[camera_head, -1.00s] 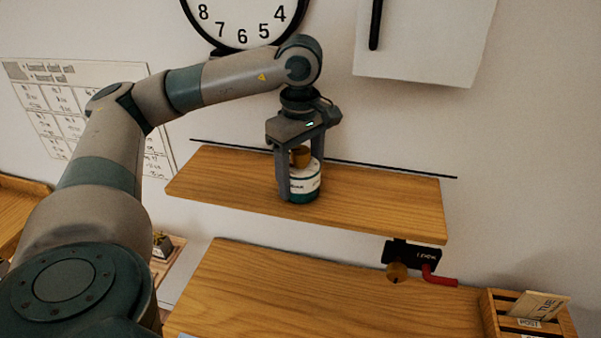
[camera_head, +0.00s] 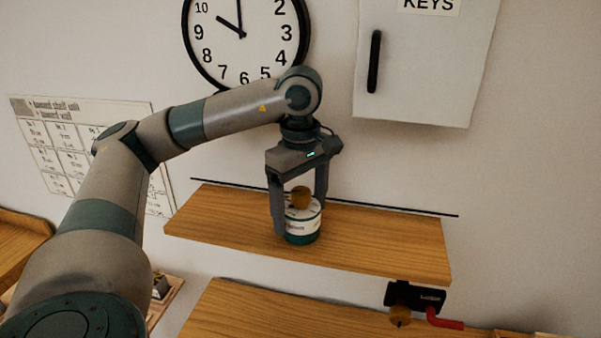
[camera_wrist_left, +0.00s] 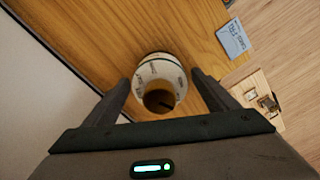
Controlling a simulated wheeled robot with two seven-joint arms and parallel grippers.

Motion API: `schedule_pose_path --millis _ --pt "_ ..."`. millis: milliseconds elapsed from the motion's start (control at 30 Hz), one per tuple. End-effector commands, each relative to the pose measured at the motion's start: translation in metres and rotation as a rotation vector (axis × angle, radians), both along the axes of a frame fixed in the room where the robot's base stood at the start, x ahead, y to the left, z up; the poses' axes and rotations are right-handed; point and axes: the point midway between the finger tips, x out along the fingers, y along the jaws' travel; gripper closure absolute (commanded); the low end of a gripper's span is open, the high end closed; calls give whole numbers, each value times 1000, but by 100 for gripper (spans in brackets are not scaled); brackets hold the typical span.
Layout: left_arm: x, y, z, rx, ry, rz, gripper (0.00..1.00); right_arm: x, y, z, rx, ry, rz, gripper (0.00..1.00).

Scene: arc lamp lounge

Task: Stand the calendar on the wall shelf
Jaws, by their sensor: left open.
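A short round drum (camera_head: 303,228), white with a dark green base, printed lettering and a brown knob on top, stands upright on the wooden wall shelf (camera_head: 390,240). It seems to be the calendar. My left gripper (camera_head: 300,212) points down over it, open, with one finger on each side of the drum. In the left wrist view the drum (camera_wrist_left: 174,72) sits between the spread fingers, with visible gaps, and the knob hides part of its top. My right gripper is not in view.
A clock (camera_head: 225,58) and a white key cabinet (camera_head: 425,75) hang above the shelf. A wooden surface (camera_head: 270,312) lies below, with a black holder (camera_head: 430,298) and red handle under the shelf's right end. The shelf right of the drum is clear.

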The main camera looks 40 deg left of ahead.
Motion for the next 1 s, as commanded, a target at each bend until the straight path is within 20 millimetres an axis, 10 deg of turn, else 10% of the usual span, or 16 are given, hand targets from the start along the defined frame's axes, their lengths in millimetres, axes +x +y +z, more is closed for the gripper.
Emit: schedule_pose_path --millis 500,1000 --pt "0 0 75 1 -4 -1 20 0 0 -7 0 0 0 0" --pt "-1 0 100 1 0 -2 20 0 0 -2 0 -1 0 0"
